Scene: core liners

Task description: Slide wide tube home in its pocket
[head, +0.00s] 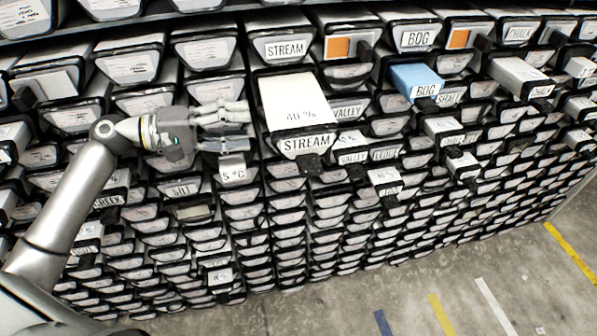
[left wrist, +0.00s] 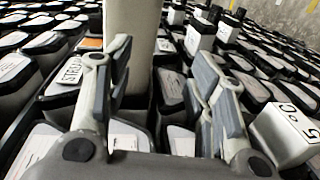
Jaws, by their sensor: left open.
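In the left wrist view the pale tube (left wrist: 133,22) rises beyond the fingers, partly behind the left-hand one. My left gripper (head: 238,128) is open and empty, just left of the tube, with its fingers pointing toward it. In the left wrist view the gripper (left wrist: 163,75) has a clear gap between its fingers. The tube's pocket is hidden behind the tube. My right gripper is not in view.
A small "5 °C" box (head: 232,172) sticks out just below my left gripper; it also shows in the left wrist view (left wrist: 292,128). A blue BOG tube (head: 415,80) and several other white tubes protrude to the right. Bare floor (head: 400,285) lies below.

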